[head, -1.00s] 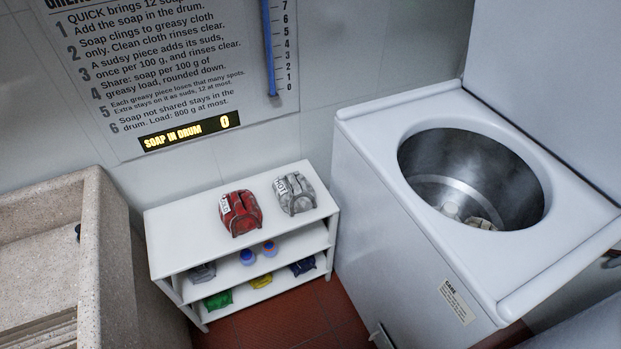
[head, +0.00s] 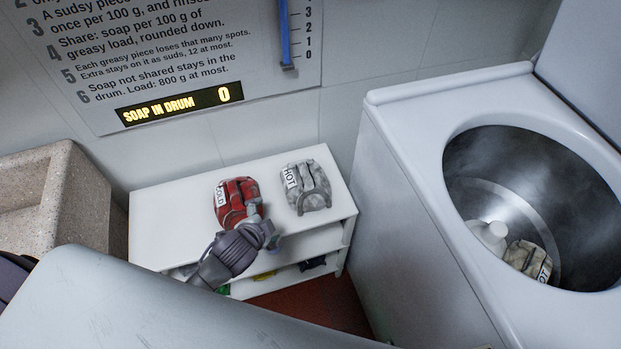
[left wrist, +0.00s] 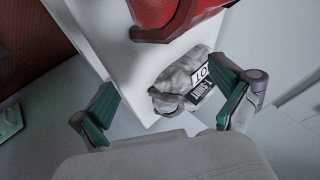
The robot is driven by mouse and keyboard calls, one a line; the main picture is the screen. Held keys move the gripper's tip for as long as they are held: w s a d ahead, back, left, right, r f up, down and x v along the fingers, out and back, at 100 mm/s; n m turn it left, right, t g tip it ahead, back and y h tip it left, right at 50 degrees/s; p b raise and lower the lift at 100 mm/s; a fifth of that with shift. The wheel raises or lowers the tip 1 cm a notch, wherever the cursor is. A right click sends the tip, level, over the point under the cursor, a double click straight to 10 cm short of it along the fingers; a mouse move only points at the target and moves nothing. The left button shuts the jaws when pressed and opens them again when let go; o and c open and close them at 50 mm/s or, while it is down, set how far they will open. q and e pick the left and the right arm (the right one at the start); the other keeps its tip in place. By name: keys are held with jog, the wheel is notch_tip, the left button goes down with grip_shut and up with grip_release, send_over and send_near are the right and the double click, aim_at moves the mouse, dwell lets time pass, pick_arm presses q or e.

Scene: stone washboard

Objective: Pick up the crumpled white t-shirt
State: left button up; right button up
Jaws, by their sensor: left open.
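A crumpled grey-white t-shirt (head: 307,187) with a "HOT" tag lies on the right part of the white shelf unit's top. It also shows in the left wrist view (left wrist: 182,77), between my open fingers in the picture and apart from them. My left gripper (head: 263,222) is in front of the red bundle (head: 232,199) in the head view and partly hides it. In the left wrist view my left gripper (left wrist: 166,104) is open and empty. My right gripper is not in view.
The white shelf unit (head: 165,205) holds small items on lower shelves, mostly hidden by my arm. A washer (head: 400,165) with an open drum stands right; a stained pale cloth (head: 528,260) lies inside. A stone basin (head: 60,180) stands left. A wall sign reads "SOAP IN DRUM 0".

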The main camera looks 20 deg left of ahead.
aim_at(303, 172)
pick_arm(q)
jog(key=w+d+r+m+t+h+b, duration=0.15)
jog(key=w+r+m+h, duration=0.4)
jog(key=m, duration=0.65)
jog(key=w+r+m+t+h+b, duration=0.15)
jog(key=w+r+m+h, duration=0.45)
jog(key=m, duration=0.7)
jog(key=s+a+f+m+g, duration=0.25)
jog(key=a+m+g, duration=0.3)
jog(key=m, duration=0.65)
jog(key=shift+y, duration=0.45)
jog(key=x, duration=0.8)
jog(key=shift+w+a+f, duration=0.1)
jog(key=shift+w+a, duration=0.2)
jog(key=shift+w, duration=0.05)
jog(key=shift+p+x, duration=0.35)
jog(key=shift+x, duration=2.7)
jog(key=shift+s+f, duration=0.15)
jog(key=shift+s, duration=0.1)
jog(key=shift+c, duration=0.3)
jog(key=c, duration=1.4)
